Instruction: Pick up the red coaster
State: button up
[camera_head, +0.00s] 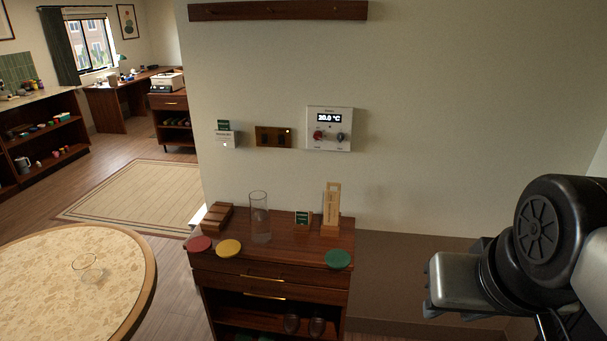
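The red coaster (199,244) is a flat round disc at the front left corner of the top of a dark wooden cabinet (290,229). A yellow coaster (229,248) lies just to its right. A green coaster (338,259) lies at the front right of the same top. My arm shows at the right edge of the picture, well to the right of the cabinet and apart from the coasters. The fingertips of my gripper cannot be made out.
A tall clear glass (260,216), a wooden stand (331,206), a small green sign (302,217) and a slatted brown block (217,217) stand behind the coasters. A round table (60,312) with a small glass dish (90,270) is at lower left. The wall rises directly behind the cabinet.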

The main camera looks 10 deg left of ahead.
aim_at(199, 245)
jog(key=u, duration=1.4)
jog(key=i+j, duration=0.1)
jog(key=i, duration=0.4)
jog(key=i+j+z, duration=0.15)
jog(key=i, duration=0.3)
jog(key=i+j, duration=0.1)
jog(key=i, duration=0.4)
